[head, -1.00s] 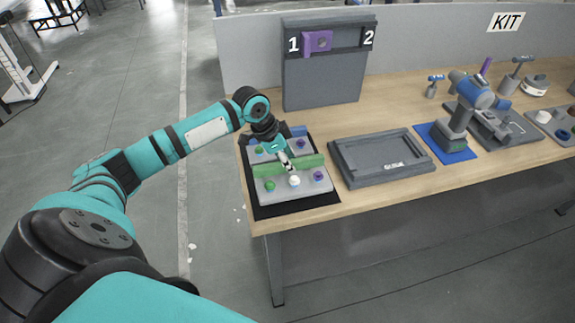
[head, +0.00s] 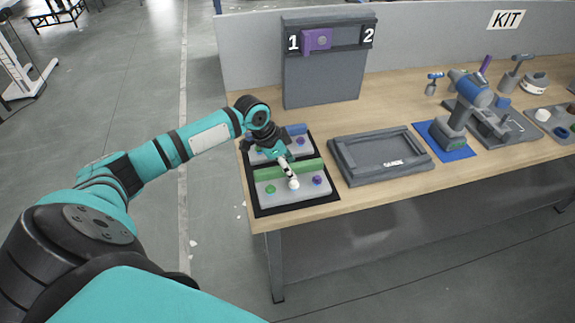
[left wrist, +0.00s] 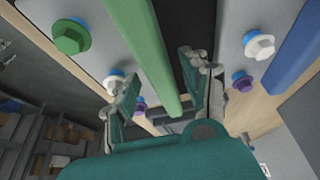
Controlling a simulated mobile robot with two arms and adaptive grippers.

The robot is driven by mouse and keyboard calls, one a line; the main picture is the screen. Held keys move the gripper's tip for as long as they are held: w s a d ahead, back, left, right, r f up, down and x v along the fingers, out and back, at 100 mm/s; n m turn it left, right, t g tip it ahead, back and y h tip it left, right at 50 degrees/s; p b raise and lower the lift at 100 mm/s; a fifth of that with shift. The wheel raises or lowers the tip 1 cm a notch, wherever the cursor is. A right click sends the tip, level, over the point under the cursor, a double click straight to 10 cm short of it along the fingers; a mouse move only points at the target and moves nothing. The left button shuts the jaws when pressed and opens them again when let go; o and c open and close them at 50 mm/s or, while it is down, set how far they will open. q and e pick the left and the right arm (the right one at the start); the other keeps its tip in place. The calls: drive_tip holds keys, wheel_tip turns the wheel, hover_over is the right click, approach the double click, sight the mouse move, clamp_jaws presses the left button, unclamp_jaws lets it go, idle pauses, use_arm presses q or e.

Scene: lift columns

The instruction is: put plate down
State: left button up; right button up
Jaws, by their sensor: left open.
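The plate (head: 300,194) is grey, with a green bar (head: 266,173) along its far side and a green, a white and a purple bolt on top. It lies on a black mat (head: 268,212) at the table's left end. My left gripper (head: 289,172) is over the plate at the green bar and partly hides it. In the left wrist view the two fingers (left wrist: 165,95) are apart, with the green bar (left wrist: 143,48) running between them. A second grey plate with a blue bar (left wrist: 293,48) lies behind; my gripper hides part of it. My right gripper is not in view.
A grey tray (head: 342,168) stands to the right on the wooden table. A blue drill (head: 470,92) stands on a blue mat (head: 456,153) beyond it. A grey panel (head: 322,88) with a purple piece (head: 316,41) rises behind the plates.

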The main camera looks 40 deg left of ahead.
use_arm(q)
drive_tip(key=b+v, duration=0.1)
drive_tip(key=v, duration=1.1)
